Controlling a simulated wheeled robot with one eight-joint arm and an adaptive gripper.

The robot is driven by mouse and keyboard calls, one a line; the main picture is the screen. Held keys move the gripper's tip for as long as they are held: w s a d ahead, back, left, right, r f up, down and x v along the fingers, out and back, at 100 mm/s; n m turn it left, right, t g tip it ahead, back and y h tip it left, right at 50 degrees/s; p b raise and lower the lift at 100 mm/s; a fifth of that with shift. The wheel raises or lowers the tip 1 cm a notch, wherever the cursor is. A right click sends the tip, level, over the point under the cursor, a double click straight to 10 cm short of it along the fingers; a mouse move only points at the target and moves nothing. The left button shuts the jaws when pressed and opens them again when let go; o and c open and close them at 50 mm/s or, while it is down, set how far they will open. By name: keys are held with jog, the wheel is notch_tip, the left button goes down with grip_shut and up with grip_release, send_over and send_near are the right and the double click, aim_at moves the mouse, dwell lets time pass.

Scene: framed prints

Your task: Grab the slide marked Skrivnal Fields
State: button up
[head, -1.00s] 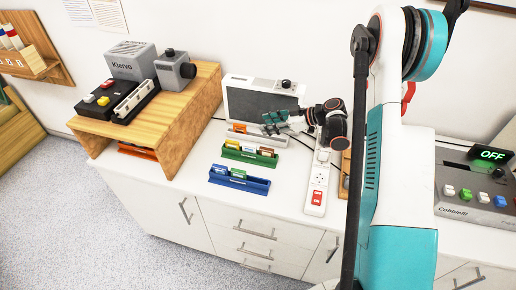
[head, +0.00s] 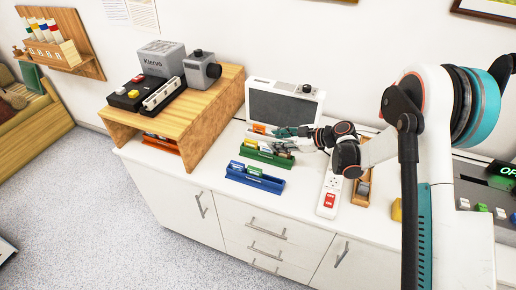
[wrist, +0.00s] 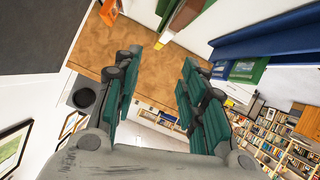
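Small slides stand in coloured racks on the white counter; no label is readable, so I cannot tell which is Skrivnal Fields. The blue rack (head: 255,182) holds a blue slide (head: 237,165) and a green slide (head: 254,170). The green rack (head: 266,157) behind it holds a yellow-orange slide (head: 251,145) and others partly covered by my gripper. An orange slide (head: 259,128) stands farther back.
A grey-fronted box (head: 284,105) stands close behind the racks. A wooden riser (head: 190,115) with devices is at left, with an orange rack (head: 161,143) beneath. A white power strip (head: 329,192) lies at right. The counter's front strip is clear.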

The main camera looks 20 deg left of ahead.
aim_at(252, 142)
jog(key=b+x, duration=0.3)
jog(key=x, duration=0.7)
jog(key=shift+a+f, duration=0.1)
jog(key=shift+a, duration=0.2)
grip_shut()
